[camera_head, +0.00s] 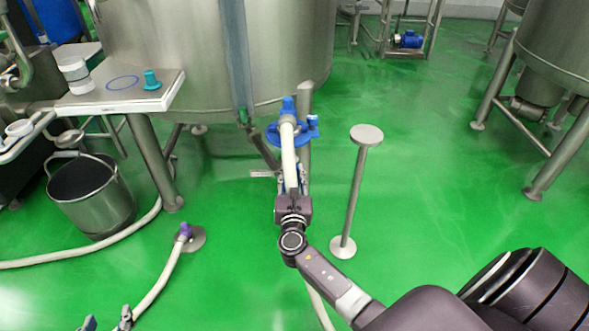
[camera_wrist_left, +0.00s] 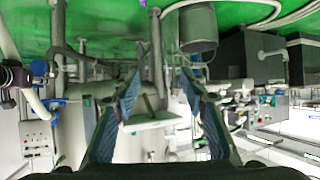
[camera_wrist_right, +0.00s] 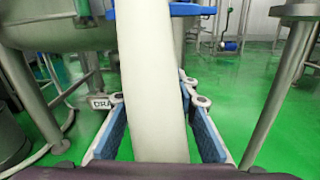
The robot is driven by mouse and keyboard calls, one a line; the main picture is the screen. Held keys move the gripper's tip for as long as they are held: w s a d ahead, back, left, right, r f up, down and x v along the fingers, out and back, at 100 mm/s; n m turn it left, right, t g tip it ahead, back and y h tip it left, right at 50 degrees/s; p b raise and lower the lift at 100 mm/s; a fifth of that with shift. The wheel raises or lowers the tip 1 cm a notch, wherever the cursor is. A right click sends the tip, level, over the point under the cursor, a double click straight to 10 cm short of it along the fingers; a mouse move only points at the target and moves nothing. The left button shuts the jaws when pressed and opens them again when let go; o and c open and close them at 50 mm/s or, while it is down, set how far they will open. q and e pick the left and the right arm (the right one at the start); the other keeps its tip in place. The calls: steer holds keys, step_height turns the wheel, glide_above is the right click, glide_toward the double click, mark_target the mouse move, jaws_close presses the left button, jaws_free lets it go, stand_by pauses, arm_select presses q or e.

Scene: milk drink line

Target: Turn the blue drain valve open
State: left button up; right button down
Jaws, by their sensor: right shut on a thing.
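The blue valve fitting (camera_head: 313,123), with a round blue plate, sits at the front of the large tank; the hose's blue end (camera_head: 288,106) overlaps it. Part of the blue shows at the top of the right wrist view (camera_wrist_right: 190,9). My right gripper (camera_head: 291,190) is shut on the white hose (camera_head: 289,155), below the blue fitting; the hose also runs between its pads in the right wrist view (camera_wrist_right: 152,90). My left gripper (camera_head: 106,320) is at the bottom left of the head view, far from the valve. Its fingers are apart and empty in the left wrist view (camera_wrist_left: 158,95).
A small drain label (camera_head: 262,173) is near the valve. A steel post (camera_head: 354,190) with a round top stands right of it. A side table (camera_head: 110,98), a bucket (camera_head: 88,195) and a purple-ended hose (camera_head: 172,262) are at left.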

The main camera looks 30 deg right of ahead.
arm_select(q)
steer(key=s+a+f+g+y, duration=0.1)
steer(key=s+f+g, duration=0.2)
steer(key=s+f, duration=0.1)
steer(key=shift+s+a+f+p, duration=0.25)
steer(key=shift+a+f+p, duration=0.15)
steer(key=shift+p, duration=0.05)
arm_select(e)
steer(key=shift+w+a+n, duration=0.15)
steer(key=shift+a+n, duration=0.1)
steer(key=shift+n, duration=0.45)
steer(key=c, duration=1.5)
jaws_free()
steer(key=v, duration=1.2)
steer(key=shift+a, duration=0.1)
